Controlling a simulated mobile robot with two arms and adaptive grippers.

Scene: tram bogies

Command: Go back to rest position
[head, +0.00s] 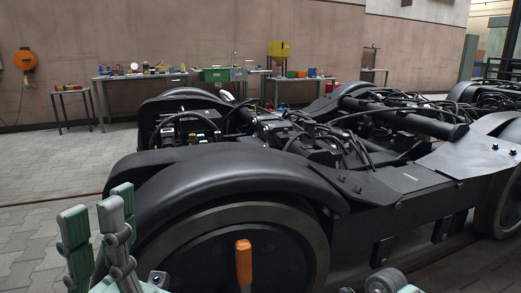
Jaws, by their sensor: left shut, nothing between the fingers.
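My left gripper (100,214) stands at the lower left of the head view, its grey-green fingers pointing up. It is shut with nothing held, in front of the near left end of the black tram bogie (225,178). I cannot tell the gap between it and the wheel cover. A grey-green part, likely of my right gripper (388,284), shows at the bottom edge right of centre. Its fingers are cut off by the frame, so its state does not show.
An upright orange handle (243,262) shows in front of the near wheel (285,238). A workbench (150,77) with tools and a small table (72,92) stand along the back wall. An orange wall unit (25,60) hangs at left. The paved floor (45,165) at left is clear.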

